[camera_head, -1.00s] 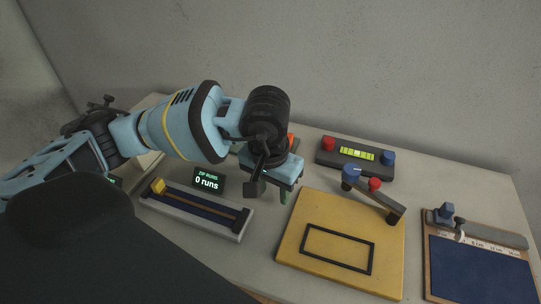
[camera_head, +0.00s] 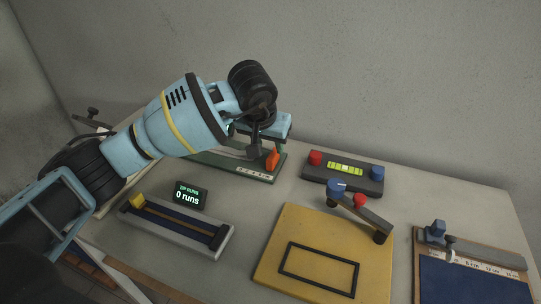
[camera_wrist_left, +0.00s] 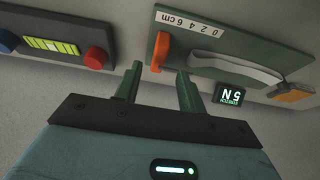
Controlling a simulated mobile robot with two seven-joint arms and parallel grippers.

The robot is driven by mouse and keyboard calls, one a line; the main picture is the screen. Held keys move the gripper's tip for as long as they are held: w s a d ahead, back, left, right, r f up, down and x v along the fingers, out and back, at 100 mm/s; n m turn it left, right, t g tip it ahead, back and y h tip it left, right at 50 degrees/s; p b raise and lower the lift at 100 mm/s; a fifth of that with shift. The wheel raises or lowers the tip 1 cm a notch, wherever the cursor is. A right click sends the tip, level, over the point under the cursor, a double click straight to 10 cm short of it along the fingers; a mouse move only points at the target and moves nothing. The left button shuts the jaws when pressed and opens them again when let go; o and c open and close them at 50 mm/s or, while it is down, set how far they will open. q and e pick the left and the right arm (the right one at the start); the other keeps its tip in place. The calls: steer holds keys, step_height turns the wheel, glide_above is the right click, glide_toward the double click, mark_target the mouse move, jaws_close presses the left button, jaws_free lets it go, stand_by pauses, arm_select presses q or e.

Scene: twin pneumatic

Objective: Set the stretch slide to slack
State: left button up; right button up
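The stretch slide is a green stand (camera_head: 208,161) at the back of the table, with an orange tab (camera_head: 272,160) near the right end of its cm scale. In the left wrist view, the orange tab (camera_wrist_left: 159,51) sits by the "0 2 4 6 cm" scale, and a pale band (camera_wrist_left: 235,68) runs along the stand. A small display (camera_wrist_left: 232,98) reads stretch 5 N. My left gripper (camera_wrist_left: 160,71) is open and empty; the tab's end shows between its fingertips, without clear contact. In the head view my left wrist hides part of the stand. My right gripper is out of view.
A level bar with red and blue knobs (camera_head: 342,184) stands right of the stand. In front are a zip track (camera_head: 178,228), a "0 runs" display (camera_head: 187,196), a yellow board (camera_head: 325,228) with a hinged arm, and a blue clipboard (camera_head: 470,285).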

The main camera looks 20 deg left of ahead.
mark_target(272, 155)
arm_select(q)
steer(key=shift+x, duration=3.2)
steer(key=shift+c, duration=0.4)
jaws_close()
